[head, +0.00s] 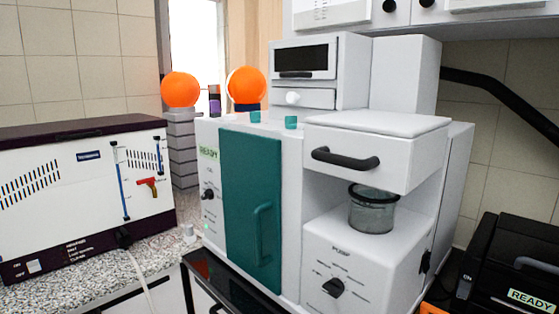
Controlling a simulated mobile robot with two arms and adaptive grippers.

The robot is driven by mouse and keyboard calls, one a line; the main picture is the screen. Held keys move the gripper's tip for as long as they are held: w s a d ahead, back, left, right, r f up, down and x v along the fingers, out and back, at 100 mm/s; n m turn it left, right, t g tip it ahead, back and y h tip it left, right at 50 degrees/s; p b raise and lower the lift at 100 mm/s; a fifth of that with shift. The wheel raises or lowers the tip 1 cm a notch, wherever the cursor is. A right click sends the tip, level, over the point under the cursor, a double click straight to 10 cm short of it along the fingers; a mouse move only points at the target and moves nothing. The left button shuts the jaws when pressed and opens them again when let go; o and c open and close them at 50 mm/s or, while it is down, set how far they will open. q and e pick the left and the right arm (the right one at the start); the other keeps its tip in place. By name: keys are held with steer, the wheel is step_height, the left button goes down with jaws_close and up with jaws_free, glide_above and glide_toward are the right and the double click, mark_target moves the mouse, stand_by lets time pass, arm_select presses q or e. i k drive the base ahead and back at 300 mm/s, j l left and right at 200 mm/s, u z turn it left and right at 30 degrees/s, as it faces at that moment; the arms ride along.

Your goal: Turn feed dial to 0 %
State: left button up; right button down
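A white machine (292,210) stands in the middle with a teal door (250,208). A second, smaller black knob (208,194) is on the narrow left panel, under a green READY sign (208,153). I cannot tell from the labels which is the feed dial, nor read either setting. Neither of my grippers is in view.
A clear jar (372,208) stands in the machine's recess below a drawer with a black handle (345,159). A white and dark unit (80,195) stands left on a speckled counter. A black box (505,270) is at lower right. Two orange balls (180,89) (246,86) are behind.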

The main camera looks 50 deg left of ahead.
mark_target(208, 194)
steer(key=u, duration=1.4)
